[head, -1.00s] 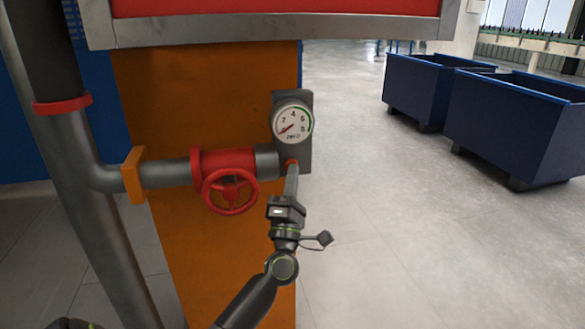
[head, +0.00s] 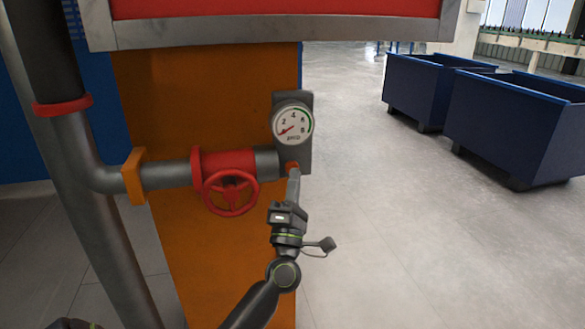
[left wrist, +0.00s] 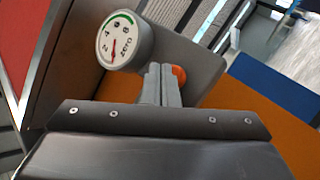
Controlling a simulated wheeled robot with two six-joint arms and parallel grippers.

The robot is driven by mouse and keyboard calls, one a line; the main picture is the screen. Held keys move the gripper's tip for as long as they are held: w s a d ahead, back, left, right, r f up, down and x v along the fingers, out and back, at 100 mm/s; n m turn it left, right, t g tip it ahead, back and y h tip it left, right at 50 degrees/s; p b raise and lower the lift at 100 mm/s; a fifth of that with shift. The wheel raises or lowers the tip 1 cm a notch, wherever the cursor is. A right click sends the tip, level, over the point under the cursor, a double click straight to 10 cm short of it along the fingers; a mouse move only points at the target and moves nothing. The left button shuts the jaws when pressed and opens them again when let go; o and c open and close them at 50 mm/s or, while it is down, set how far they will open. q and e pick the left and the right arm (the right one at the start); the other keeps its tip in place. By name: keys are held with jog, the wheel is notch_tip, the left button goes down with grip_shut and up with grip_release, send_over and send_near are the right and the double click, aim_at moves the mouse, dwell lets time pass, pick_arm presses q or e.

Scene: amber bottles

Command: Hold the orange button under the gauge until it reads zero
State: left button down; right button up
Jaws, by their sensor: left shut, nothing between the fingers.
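The round white gauge (head: 292,124) sits on a dark plate at the edge of the orange column. Its red needle points to the lower left, below the 2. It also shows tilted in the left wrist view (left wrist: 125,40), with the needle between the 2 and the word zero. The small orange button (head: 292,165) is just below the gauge; it also shows partly behind my fingers in the left wrist view (left wrist: 179,75). My left gripper (head: 293,173) is shut and empty, its tips at the button's lower edge. I cannot tell whether they touch it. My right gripper is not seen.
A red valve wheel (head: 231,192) stands on the pipe (head: 165,175) left of the button. The orange column (head: 225,260) is behind. Blue bins (head: 520,125) stand at the right on open floor.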

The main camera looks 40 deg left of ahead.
pick_arm(q)
jog(key=shift+s+d, duration=0.2)
jog(key=s+d, duration=0.3)
jog(key=shift+d, duration=0.3)
dwell(0.4)
